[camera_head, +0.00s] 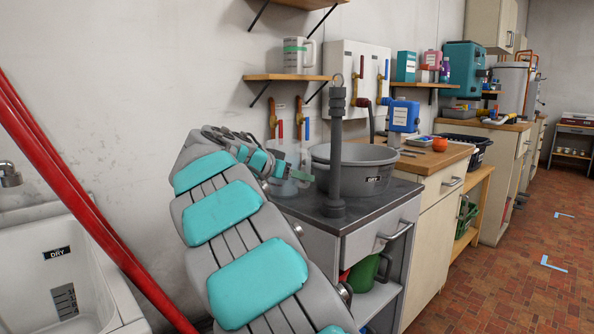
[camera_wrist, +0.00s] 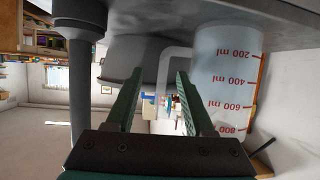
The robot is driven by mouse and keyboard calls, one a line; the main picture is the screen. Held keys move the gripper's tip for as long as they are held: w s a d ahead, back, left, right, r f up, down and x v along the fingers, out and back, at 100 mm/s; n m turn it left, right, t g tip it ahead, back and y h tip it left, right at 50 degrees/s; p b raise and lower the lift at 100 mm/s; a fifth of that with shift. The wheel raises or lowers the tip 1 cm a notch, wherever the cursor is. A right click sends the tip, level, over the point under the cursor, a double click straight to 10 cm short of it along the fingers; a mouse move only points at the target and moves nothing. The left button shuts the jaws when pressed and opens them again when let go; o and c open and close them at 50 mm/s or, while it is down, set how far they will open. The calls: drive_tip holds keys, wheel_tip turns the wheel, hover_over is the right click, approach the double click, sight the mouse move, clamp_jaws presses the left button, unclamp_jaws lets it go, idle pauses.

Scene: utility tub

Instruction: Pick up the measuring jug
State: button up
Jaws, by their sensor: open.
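The measuring jug (camera_wrist: 224,75) is translucent with red ml marks. It stands at the right of the wrist view, which is upside down. Its pale handle (camera_wrist: 166,66) reaches left into the gap between my fingers. My gripper (camera_wrist: 160,76) is open, with one green finger on each side of the handle; I cannot tell whether either touches it.
A grey tub (camera_head: 356,171) marked DRY stands right of the jug on the counter (camera_head: 375,201). A dark grey post (camera_head: 335,150) rises at the counter's front. A shelf (camera_head: 290,77) with a white pitcher (camera_head: 294,58) hangs above. A red hose (camera_head: 80,200) crosses at left.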

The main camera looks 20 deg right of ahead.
drive_tip(key=shift+w+d+r, duration=0.1)
drive_tip(key=shift+w+d, duration=0.05)
drive_tip(key=shift+w, duration=0.25)
drive_tip(key=shift+w+d, duration=0.2)
drive_tip(key=shift+d, duration=0.15)
drive_tip(key=shift+p+x, duration=0.65)
drive_tip(key=shift+x, duration=2.8)
drive_tip(key=shift+a, duration=0.1)
clamp_jaws()
